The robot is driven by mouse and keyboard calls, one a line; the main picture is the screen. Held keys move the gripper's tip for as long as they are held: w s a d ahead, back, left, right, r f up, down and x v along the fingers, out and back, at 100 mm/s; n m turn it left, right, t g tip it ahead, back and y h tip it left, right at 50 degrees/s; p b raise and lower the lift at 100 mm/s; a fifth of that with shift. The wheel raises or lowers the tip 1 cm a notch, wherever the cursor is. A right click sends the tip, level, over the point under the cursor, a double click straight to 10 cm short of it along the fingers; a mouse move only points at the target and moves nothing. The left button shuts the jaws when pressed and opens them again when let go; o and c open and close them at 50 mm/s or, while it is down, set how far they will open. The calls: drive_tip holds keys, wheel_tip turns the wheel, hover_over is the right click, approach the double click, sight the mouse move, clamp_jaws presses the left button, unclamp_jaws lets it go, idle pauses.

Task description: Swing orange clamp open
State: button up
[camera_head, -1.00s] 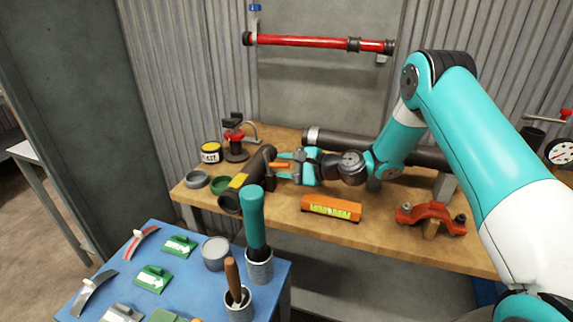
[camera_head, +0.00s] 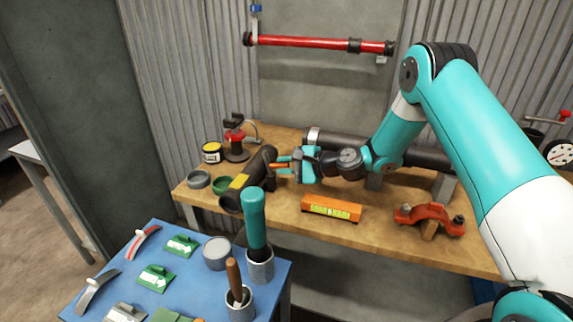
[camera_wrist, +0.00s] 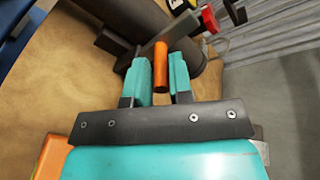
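The orange clamp shows as an orange handle (camera_wrist: 160,68) on a dark bracket at the thick black pipe (camera_wrist: 125,20). In the head view the handle (camera_head: 274,165) points from the yellow-banded pipe (camera_head: 252,176) toward my gripper (camera_head: 287,165). In the wrist view my gripper (camera_wrist: 161,78) has one teal finger on each side of the handle, with almost no gap. It appears shut on the handle. The clamp's hinge and jaw are mostly hidden or too small to make out.
An orange spirit level (camera_head: 331,208) lies in front of my gripper on the wooden bench (camera_head: 290,228). A red-orange clamp bracket (camera_head: 430,218) is at the right. A red-and-black vise (camera_head: 236,140) stands behind the pipe. A blue table (camera_head: 185,285) with tools is nearer.

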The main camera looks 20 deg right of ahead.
drive_tip(key=shift+o, duration=1.4)
drive_tip(key=b+v, duration=0.3)
drive_tip(key=v, duration=1.4)
drive_tip(key=shift+s+d, duration=0.15)
drive_tip(key=shift+s, duration=0.05)
drive_tip(key=s+a+r+n+g+h, duration=0.1)
drive_tip(key=s+a+r+n+g, duration=0.25)
drive_tip(key=s+a+n, duration=0.35)
drive_tip(key=s+a+r+n+g+h, duration=0.1)
drive_tip(key=s+a+r+n+g, duration=0.3)
drive_tip(key=a, duration=0.5)
drive_tip(key=s+r+n+g+h, duration=0.2)
drive_tip(key=s+n+h, duration=0.3)
drive_tip(key=s+n, duration=0.5)
drive_tip(key=s+a, duration=0.1)
drive_tip(key=s, duration=0.6)
drive_tip(key=shift+n, duration=0.4)
drive_tip(key=shift+w, duration=0.1)
